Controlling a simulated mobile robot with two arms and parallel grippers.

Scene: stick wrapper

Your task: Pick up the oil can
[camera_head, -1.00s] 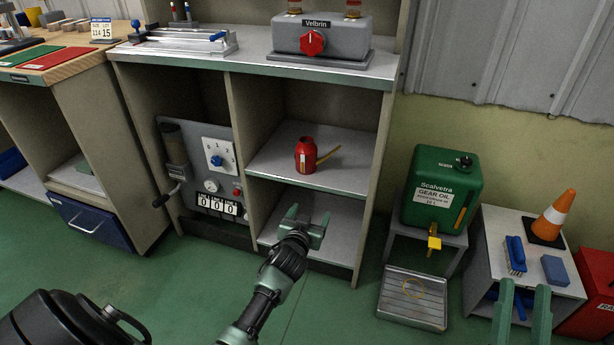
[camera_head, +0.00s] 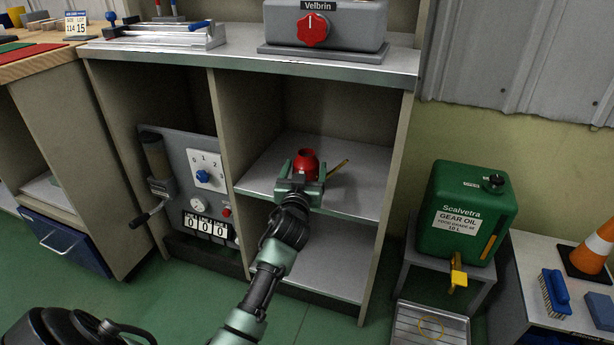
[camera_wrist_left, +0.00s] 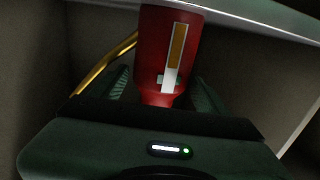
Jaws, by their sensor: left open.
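The red oil can (camera_head: 306,162) stands upright on the middle shelf of the cabinet, its thin brass spout pointing right in the head view. In the left wrist view the oil can (camera_wrist_left: 170,55) shows a white and amber strip on its side, with the spout on the left. My left gripper (camera_head: 300,178) is open in front of the can, with one finger on each side of its body. In the wrist view the fingers (camera_wrist_left: 160,90) flank the can. I cannot tell whether they touch it. My right gripper is not in view.
The shelf (camera_head: 355,190) is bare around the can, between cabinet side walls. A countertop above holds a grey box with a red knob (camera_head: 312,29). A panel with dials (camera_head: 205,175) is left. A green gear oil tank (camera_head: 466,212) stands right.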

